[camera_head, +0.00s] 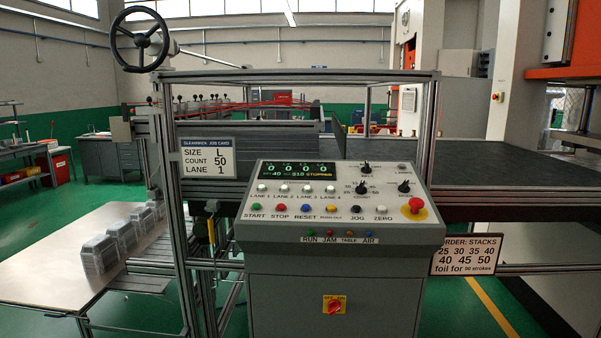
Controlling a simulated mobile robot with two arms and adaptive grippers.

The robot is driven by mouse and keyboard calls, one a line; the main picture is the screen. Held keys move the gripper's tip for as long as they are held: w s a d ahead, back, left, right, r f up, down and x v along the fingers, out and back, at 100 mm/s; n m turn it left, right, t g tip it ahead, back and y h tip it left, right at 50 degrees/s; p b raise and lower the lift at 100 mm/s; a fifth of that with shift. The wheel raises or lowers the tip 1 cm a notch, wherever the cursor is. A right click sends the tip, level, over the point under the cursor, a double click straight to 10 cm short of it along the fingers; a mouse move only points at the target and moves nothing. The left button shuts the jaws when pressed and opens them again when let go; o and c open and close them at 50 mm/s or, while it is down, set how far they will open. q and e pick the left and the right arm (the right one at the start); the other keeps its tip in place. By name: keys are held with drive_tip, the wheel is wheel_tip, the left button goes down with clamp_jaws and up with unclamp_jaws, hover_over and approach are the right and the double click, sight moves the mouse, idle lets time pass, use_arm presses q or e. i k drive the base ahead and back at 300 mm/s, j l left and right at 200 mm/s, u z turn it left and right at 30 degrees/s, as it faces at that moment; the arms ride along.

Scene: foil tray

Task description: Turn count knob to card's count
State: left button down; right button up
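The job card (208,158) hangs on the machine frame left of the panel and reads SIZE L, COUNT 50, LANE 1. The control panel (340,232) stands in the middle. A black knob (361,187) with small numbers around it sits right of the lane buttons; it appears to be the count knob. Its pointer is too small to read surely. The display (298,170) shows four zeros and a lower line that seems to read 40, 310, STOPPED. Neither of my grippers is in view.
Other black knobs sit above (365,168) and to the right (404,186). A red emergency stop (414,206) is at the panel's right edge. Coloured buttons line the front. An order sign (465,255) hangs at right. Stacked foil trays (101,253) stand on the left table (40,262).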

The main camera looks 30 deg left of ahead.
sight(362, 186)
drive_tip(key=u, duration=1.55)
drive_tip(key=i+l+z, duration=0.15)
drive_tip(key=l, duration=0.25)
drive_tip(key=i+l+z, duration=0.15)
drive_tip(key=i+l, duration=0.15)
